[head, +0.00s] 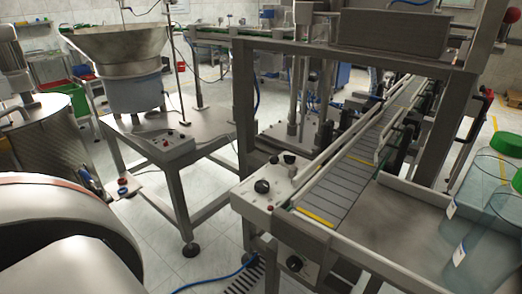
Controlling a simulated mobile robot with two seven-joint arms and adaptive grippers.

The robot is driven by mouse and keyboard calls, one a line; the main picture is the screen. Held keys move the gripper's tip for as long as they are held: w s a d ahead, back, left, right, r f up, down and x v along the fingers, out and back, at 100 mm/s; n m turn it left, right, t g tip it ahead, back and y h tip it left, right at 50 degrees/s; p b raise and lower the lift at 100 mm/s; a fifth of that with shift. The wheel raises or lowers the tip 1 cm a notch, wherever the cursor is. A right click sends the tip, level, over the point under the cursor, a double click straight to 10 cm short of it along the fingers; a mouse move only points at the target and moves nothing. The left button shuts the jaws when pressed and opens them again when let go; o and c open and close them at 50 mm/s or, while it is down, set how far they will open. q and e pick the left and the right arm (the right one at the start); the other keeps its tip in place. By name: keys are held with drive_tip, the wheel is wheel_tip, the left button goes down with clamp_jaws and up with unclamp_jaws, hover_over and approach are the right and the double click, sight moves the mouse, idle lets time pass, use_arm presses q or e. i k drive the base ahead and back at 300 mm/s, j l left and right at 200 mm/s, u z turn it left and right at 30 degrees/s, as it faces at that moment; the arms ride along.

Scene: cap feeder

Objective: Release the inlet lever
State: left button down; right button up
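I cannot tell for sure which part is the inlet lever. A dark handle with a red tip (487,93) stands at the right, beside the machine frame's post. The cap feeder bowl (118,45) stands on a metal table at the upper left, with a small control box (167,144) on the table's front.
A slatted conveyor (348,172) runs from the centre toward the upper right, with black knobs (262,186) at its near end. Open tiled floor (150,235) lies at lower left centre.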

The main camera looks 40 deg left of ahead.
sight(274, 159)
drive_tip(key=j, duration=0.75)
drive_tip(key=i+j, duration=0.15)
drive_tip(key=j, duration=1.3)
drive_tip(key=i, duration=0.05)
